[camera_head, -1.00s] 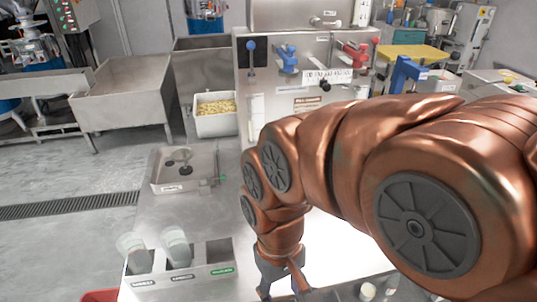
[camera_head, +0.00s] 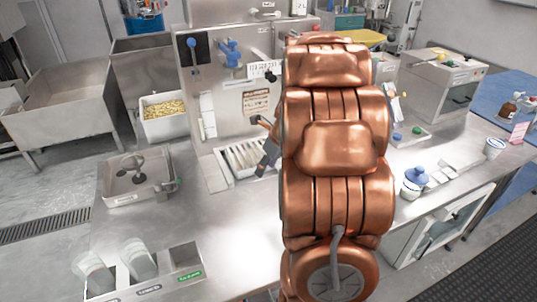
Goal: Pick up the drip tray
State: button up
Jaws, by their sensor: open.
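A pale slotted tray (camera_head: 223,154), which looks like the drip tray, lies at the foot of the steel machine (camera_head: 235,95). Its right part is hidden behind my gripper and arm. My gripper (camera_head: 264,168) shows only in part, as a dark shape left of my copper arm. It is open and over or beside the tray's right side. I cannot tell whether it touches the tray. No wrist view is given, so the gap between the fingers is hard to see.
A shallow steel tray (camera_head: 112,190) with dark fittings is at left, and a cup rack (camera_head: 185,255) at front left. A bin of yellowish beans (camera_head: 165,128) stands behind. A blue-lidded jar (camera_head: 412,185) is at right. The counter (camera_head: 235,235) in front is clear.

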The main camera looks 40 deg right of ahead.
jog(key=d+f+m, duration=0.1)
jog(key=d+m, duration=0.1)
jog(key=d, duration=0.1)
jog(key=d+f+m, duration=0.2)
jog(key=d, duration=0.1)
jog(key=w+d+f+m+t, duration=0.1)
jog(key=d+m, duration=0.1)
jog(key=d, duration=0.1)
jog(key=shift+d+f+m+h, duration=0.25)
jog(key=shift+d+m+h, duration=0.05)
jog(key=shift+d+h, duration=0.1)
jog(key=shift+w+d+p+x, duration=0.1)
jog(key=shift+p+x, duration=0.35)
jog(key=shift+x, duration=0.85)
jog(key=shift+w+d+p+x, duration=0.15)
jog(key=shift+p+x, duration=0.3)
jog(key=shift+x, duration=0.9)
jog(key=shift+r, duration=0.1)
jog(key=shift+c, duration=0.2)
grip_shut()
